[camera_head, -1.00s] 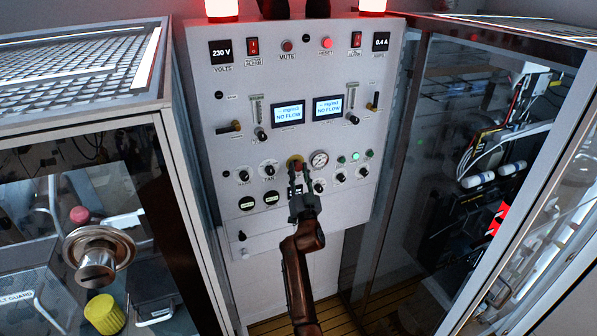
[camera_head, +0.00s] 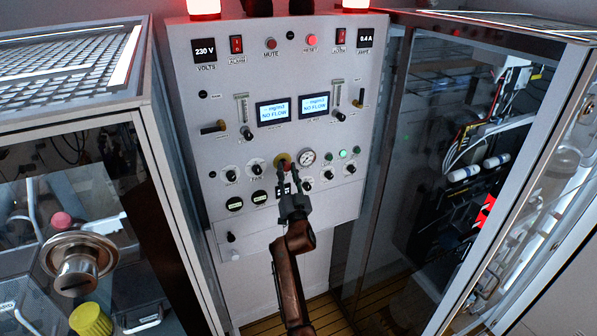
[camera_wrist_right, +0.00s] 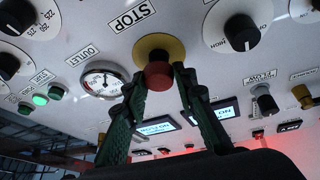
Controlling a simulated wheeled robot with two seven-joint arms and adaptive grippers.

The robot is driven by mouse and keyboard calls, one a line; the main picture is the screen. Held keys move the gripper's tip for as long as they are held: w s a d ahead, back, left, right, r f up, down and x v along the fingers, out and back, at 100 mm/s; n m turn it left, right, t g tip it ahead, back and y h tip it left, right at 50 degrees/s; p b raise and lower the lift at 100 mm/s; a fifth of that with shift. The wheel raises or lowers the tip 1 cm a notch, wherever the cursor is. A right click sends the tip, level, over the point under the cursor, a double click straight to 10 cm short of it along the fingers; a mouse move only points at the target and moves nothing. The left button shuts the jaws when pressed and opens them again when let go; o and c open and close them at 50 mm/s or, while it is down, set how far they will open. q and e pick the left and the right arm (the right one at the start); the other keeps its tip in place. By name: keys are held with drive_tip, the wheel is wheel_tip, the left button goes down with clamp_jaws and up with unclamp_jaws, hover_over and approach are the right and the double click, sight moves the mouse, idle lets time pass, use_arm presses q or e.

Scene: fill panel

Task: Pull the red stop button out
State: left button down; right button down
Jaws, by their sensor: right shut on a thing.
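The red stop button (camera_wrist_right: 158,76) sits on a yellow round base (camera_wrist_right: 160,47) under a STOP label in the right wrist view. In the head view the yellow base (camera_head: 281,158) shows in the lower middle of the white panel, with the button mostly hidden by my gripper. My right gripper (camera_wrist_right: 159,84) has one green finger on each side of the red button and is shut on it. In the head view my right gripper (camera_head: 286,174) reaches up to the button from below. My left gripper is in neither view.
A round gauge (camera_head: 307,158) is close to the right of the button. Black knobs, such as the FAN knob (camera_head: 255,169), are around it. Two NO FLOW displays (camera_head: 277,112) are above. Glass-walled cabinets stand on both sides of the panel (camera_head: 215,90).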

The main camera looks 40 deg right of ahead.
drive_tip(key=shift+f, duration=0.15)
drive_tip(key=c, duration=2)
unclamp_jaws()
drive_tip(key=o, duration=0.5)
drive_tip(key=shift+s+a, duration=0.1)
drive_tip(key=shift+s, duration=0.1)
drive_tip(key=shift+c, duration=0.2)
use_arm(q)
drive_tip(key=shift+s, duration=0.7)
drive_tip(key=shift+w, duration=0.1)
use_arm(e)
drive_tip(key=shift+w, duration=0.1)
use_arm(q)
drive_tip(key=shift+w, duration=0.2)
use_arm(e)
drive_tip(key=v, duration=1.2)
